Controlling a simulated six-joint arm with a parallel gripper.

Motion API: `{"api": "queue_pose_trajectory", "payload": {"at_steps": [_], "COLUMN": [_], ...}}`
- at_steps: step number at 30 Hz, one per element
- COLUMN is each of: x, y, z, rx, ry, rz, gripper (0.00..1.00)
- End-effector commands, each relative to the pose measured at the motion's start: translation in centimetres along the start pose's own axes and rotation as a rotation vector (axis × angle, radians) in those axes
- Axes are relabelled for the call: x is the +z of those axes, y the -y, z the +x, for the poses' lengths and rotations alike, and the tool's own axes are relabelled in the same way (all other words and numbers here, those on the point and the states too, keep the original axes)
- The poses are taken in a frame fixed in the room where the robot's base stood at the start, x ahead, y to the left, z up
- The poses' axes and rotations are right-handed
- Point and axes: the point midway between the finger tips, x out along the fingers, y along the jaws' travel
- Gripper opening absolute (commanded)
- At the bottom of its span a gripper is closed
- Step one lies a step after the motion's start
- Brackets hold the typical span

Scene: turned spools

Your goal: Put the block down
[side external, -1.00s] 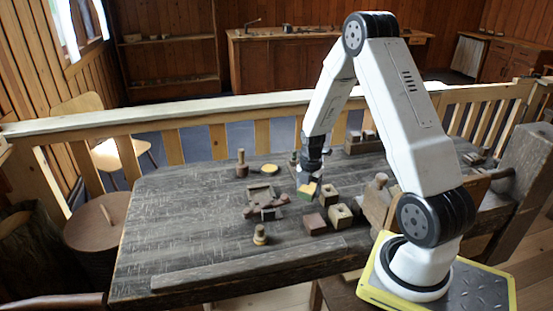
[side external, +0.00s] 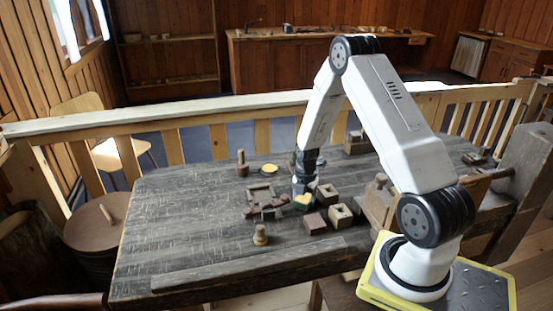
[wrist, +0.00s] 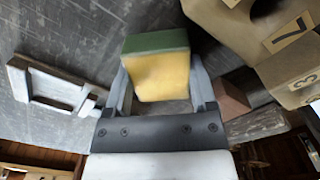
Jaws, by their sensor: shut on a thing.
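A yellow block with a green face (wrist: 160,68) sits between the two fingers of my gripper (wrist: 160,88) in the wrist view. The gripper is shut on it. In the side view the block (side external: 303,201) shows small at the tip of my gripper (side external: 304,194), low over the dark wooden table (side external: 195,225) or touching it; I cannot tell which. The block is just right of a small wooden frame (side external: 261,193) and left of several cubes.
A reddish cube (side external: 314,223) and a pale cube with a hole (side external: 340,215) stand close by at front right; another cube (side external: 327,194) is right of the gripper. A spool (side external: 260,236) stands in front, a peg piece (side external: 242,165) at back left. The table's left is clear.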

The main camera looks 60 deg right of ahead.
Motion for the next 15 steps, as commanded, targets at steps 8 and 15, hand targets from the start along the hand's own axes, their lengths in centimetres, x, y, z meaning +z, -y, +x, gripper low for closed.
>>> {"api": "queue_pose_trajectory", "payload": {"at_steps": [8,15], "x": [0.02,0.02], "y": [-0.01,-0.01], "z": [0.14,0.44], "rx": [0.001,0.001], "ry": [0.001,0.001], "rz": [0.000,0.000], "gripper": [0.07,0.85]}}
